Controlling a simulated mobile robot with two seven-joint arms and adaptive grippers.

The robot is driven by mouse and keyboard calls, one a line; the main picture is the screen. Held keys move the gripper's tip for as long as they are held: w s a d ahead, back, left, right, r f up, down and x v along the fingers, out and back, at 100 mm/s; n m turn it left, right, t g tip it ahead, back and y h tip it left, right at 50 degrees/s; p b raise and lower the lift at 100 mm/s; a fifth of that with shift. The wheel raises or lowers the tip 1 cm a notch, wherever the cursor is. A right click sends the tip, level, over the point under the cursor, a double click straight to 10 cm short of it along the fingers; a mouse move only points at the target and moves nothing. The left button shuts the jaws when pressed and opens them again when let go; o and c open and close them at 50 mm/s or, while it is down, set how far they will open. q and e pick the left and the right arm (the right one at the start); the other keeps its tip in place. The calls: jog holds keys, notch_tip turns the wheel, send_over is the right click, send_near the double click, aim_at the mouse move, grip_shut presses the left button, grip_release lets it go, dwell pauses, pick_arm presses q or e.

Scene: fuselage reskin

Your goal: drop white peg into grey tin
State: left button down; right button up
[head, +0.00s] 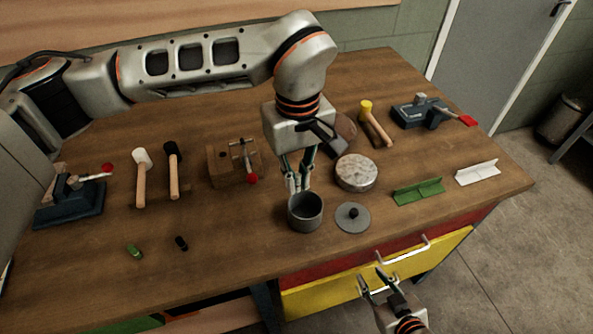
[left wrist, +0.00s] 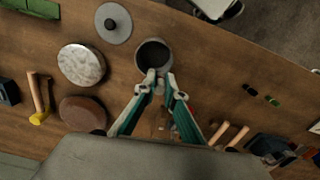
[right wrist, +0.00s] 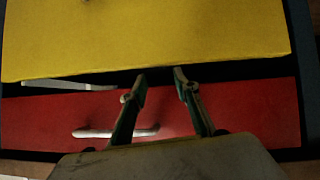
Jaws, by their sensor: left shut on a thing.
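The grey tin (head: 305,213) stands upright and uncovered near the front middle of the table; it also shows in the left wrist view (left wrist: 153,54). My left gripper (head: 298,184) points down at the tin's back rim, with its fingertips at or just above the opening. It is shut on a small pale thing, which I take for the white peg (left wrist: 160,72); the fingers hide most of it. My right gripper (head: 371,279) is open and empty, in front of the drawers below the table edge.
A grey lid with a black knob (head: 353,218) lies right of the tin, and a round mottled block (head: 356,172) behind it. Green (head: 134,251) and black (head: 181,243) pegs lie at front left. Mallets, clamps and a wooden block stand behind. The yellow drawer (head: 330,292) sticks out.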

aim_at(297, 175)
pick_arm(q)
jog(key=shift+f, duration=0.45)
jog(key=c, duration=2)
grip_release()
jog(key=shift+r, duration=0.1)
notch_tip(297, 175, up, 12)
jog(key=shift+f, duration=0.1)
